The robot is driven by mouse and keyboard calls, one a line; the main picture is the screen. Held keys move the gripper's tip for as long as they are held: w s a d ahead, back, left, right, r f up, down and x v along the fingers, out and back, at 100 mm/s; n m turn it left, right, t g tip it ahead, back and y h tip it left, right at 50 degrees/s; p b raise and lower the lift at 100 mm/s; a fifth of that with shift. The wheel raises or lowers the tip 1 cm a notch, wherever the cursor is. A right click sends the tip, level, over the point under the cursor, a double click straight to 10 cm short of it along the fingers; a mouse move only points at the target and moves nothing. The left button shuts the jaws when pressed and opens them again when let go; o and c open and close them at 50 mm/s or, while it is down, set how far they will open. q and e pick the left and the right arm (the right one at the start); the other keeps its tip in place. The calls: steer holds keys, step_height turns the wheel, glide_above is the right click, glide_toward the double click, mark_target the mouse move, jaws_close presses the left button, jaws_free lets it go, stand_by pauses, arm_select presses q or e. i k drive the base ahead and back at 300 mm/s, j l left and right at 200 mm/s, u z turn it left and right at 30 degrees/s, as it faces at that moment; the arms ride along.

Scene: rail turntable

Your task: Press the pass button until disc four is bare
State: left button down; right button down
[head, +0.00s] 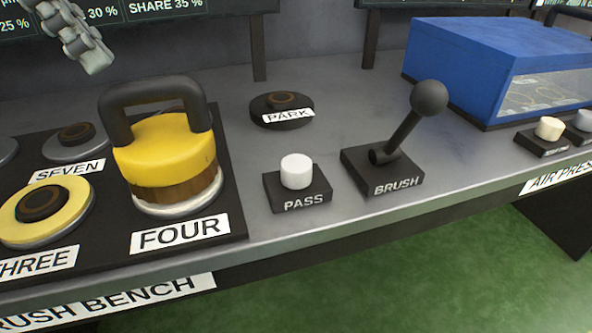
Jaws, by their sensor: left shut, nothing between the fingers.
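The pass button (297,172) is a white cylinder on a black base labelled PASS, near the front of the bench. Disc four (180,209) shows only as a pale rim behind the FOUR label. A yellow block (165,146) with a brown lower band and a black arched handle stands on it and hides most of its top. My left gripper (97,65) is shut and empty, above the back left of the bench, well away from the button. My right gripper is not in view.
A brush lever (408,117) with a black ball knob stands right of the button. Behind is the park spot (283,107). Disc three (78,210) has a yellow ring; disc seven (70,142) is grey. A blue box (465,60) fills the back right.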

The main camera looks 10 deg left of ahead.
mark_target(296, 169)
steer(key=k, duration=1.5)
